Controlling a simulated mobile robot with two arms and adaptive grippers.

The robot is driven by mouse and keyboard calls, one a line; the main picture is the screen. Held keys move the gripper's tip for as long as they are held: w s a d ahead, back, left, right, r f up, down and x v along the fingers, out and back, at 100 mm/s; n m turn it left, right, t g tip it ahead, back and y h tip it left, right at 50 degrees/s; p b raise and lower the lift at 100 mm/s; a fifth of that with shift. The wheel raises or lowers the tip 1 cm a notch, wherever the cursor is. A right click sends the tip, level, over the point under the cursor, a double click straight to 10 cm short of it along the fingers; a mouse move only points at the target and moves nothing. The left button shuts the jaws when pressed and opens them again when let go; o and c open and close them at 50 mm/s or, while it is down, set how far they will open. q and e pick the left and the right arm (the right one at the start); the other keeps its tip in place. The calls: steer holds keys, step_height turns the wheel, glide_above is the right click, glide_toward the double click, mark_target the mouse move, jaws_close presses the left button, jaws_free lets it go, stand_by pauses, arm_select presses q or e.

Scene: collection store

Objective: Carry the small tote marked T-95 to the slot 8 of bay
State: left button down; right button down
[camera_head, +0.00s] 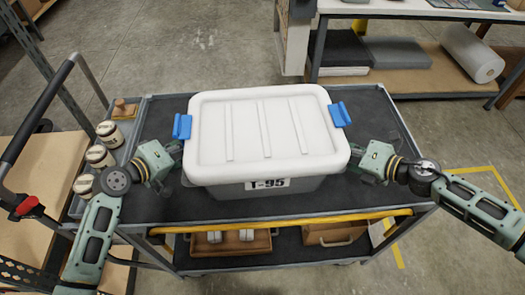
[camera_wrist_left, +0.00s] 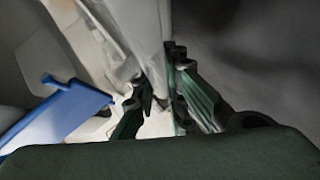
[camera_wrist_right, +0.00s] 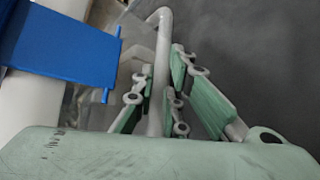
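The tote (camera_head: 268,184) marked T-95 has a grey body, a white lid (camera_head: 262,120) and blue latches. It is level over the dark top of a cart; I cannot tell whether it rests on it. My left gripper (camera_head: 176,152) is at its left end; in the left wrist view its fingers close around a pale handle bar (camera_wrist_left: 152,60), below a blue latch (camera_wrist_left: 60,115). My right gripper (camera_head: 368,164) is at its right end; in the right wrist view its fingers close on a grey handle bar (camera_wrist_right: 158,75) beside a blue latch (camera_wrist_right: 65,50). The bay slot cannot be identified.
The cart (camera_head: 240,210) has a yellow front bar and wooden boxes (camera_head: 230,240) on its lower shelf. Several small jars (camera_head: 100,156) stand along its left side. A shelf unit with a white roll (camera_head: 472,54) stands behind right. Open floor lies behind left.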

stand_by(0.7)
